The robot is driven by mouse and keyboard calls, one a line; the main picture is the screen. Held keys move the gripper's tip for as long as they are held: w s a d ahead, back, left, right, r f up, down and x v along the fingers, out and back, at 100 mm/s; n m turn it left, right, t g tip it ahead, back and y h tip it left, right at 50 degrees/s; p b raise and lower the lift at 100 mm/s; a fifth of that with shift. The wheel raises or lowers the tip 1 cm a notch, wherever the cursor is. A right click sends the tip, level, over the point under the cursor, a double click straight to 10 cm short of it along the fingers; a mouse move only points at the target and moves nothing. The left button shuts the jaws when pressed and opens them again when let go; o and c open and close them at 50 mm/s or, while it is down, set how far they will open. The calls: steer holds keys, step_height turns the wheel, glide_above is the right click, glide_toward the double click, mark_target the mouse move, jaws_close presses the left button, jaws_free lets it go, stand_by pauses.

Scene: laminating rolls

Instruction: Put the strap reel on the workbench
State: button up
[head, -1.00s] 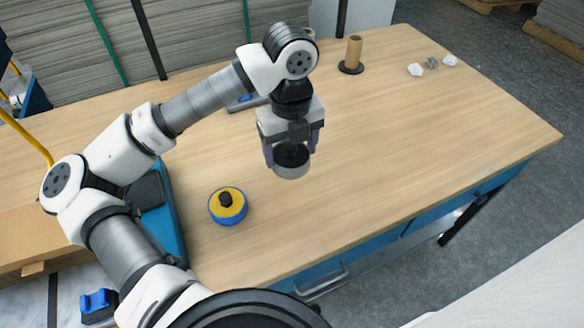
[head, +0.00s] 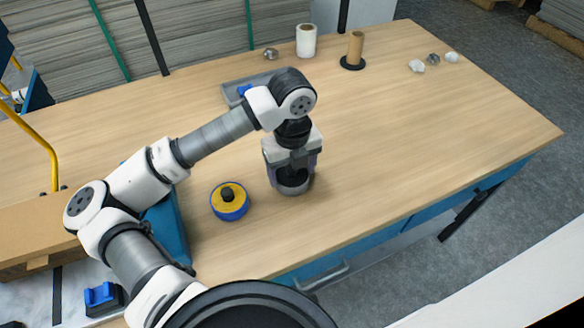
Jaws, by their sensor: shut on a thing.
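My gripper (head: 292,177) is shut on a grey drum-shaped reel with a dark top, the strap reel (head: 293,190). The gripper points straight down and its fingers are on either side of the reel's dark upper part. The reel is upright over the front middle of the wooden workbench (head: 400,150). Its bottom is at or very close to the bench top; I cannot tell whether it touches. The gripper body hides part of the reel's top.
A blue and yellow reel with a black knob (head: 229,201) sits just left of the held reel. Behind are a grey tray (head: 232,92), a white roll (head: 306,41), a brown tube on a black base (head: 355,50) and small lumps (head: 417,66). The bench's right side is clear.

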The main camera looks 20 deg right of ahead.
steer(key=o, duration=1.1)
steer(key=shift+r+p, duration=0.2)
steer(key=shift+p, duration=0.2)
step_height(320, 180, up, 12)
steer(key=shift+f+b, duration=0.1)
steer(key=shift+b, duration=1.1)
